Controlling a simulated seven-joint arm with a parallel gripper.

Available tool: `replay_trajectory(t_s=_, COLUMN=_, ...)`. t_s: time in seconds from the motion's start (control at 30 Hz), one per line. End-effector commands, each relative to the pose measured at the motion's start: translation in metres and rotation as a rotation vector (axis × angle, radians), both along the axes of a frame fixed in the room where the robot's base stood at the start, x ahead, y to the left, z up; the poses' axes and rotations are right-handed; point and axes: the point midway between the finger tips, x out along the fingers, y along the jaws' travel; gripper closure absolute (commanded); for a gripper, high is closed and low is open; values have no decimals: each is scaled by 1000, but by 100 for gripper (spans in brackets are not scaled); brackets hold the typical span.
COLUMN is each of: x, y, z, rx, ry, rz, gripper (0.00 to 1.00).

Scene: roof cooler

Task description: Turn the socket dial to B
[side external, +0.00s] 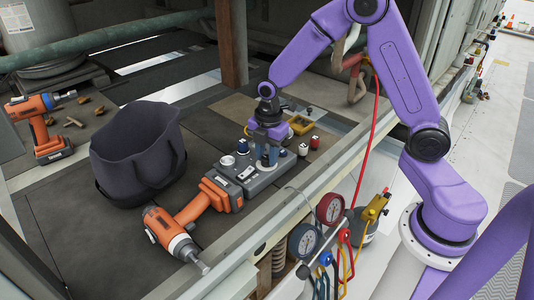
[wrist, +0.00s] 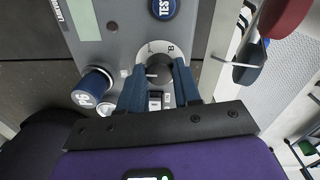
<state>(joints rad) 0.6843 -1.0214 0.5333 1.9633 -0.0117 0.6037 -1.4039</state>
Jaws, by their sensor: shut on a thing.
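The socket dial (wrist: 160,70) is a round dark knob on a pale plate on the grey panel in the wrist view. A short white mark on it points left. The letter B (wrist: 171,48) is printed on the plate above and right of the knob. My gripper (wrist: 157,76) has its two blue fingers on either side of the knob, shut on it. In the side view the gripper (side external: 267,160) reaches down onto the grey tester box (side external: 257,182); the dial is hidden there by the fingers.
On the panel are a blue knob (wrist: 92,88), a blue TEST button (wrist: 163,8) and a pale screen (wrist: 83,20). An orange drill (side external: 170,232) touches or nearly touches the box. A dark bag (side external: 135,150) stands left. Gauges (side external: 305,240) stand near the front rail.

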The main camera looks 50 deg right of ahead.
Motion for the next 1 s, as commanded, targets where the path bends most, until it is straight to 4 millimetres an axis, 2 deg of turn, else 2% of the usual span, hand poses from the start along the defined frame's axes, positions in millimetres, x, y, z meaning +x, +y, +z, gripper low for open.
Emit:
replay_trajectory(t_s=0.37, x=0, y=1, z=1, rx=1, ry=-1, rz=-201, gripper=98)
replay_trajectory(t_s=1.0, x=1, y=1, z=1, rx=1, ry=-2, rz=-805, gripper=98)
